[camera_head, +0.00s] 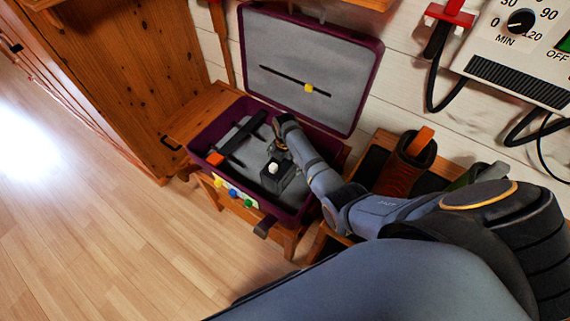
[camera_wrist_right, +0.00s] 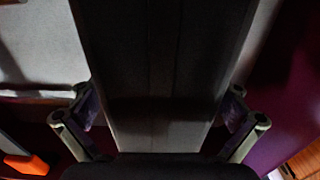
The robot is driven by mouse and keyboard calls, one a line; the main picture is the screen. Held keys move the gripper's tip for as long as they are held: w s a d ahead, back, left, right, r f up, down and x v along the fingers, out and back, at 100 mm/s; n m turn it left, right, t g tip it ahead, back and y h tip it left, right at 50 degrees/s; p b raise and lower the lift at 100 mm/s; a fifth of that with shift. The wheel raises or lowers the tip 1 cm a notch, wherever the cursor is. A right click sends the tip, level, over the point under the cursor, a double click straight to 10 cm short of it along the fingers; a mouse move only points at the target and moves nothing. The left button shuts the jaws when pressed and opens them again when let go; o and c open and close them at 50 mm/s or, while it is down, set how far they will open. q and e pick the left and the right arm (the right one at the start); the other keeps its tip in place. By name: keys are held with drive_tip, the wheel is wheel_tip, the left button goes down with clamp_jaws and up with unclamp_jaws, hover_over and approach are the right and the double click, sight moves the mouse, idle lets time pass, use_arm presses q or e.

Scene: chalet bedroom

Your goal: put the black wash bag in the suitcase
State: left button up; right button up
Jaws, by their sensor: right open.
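The suitcase (camera_head: 352,108) is purple with a grey lining and stands open on a wooden stand, its lid leaning back toward the wall. A black boxy item that looks like the wash bag (camera_head: 285,184) sits inside the suitcase, with a small white spot at its top. My right gripper (camera_head: 277,152) reaches down into the suitcase at the bag, partly hidden by its own arm. In the right wrist view the dark bag (camera_wrist_right: 160,70) lies between the two open fingers (camera_wrist_right: 158,125); contact cannot be told. My left gripper is not in view.
A long dark item (camera_head: 240,136) and an orange-ended item (camera_head: 215,159) lie at the suitcase's left side. Brown boots (camera_head: 402,168) stand on a rack to the right. A wooden cabinet (camera_head: 110,80) is at left; the floor in front is clear.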

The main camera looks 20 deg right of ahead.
wheel_tip(320, 180, up, 12)
drive_tip(key=p, duration=0.2)
drive_tip(key=shift+f+p, duration=0.1)
drive_tip(key=shift+p, duration=0.25)
drive_tip(key=shift+r, duration=0.3)
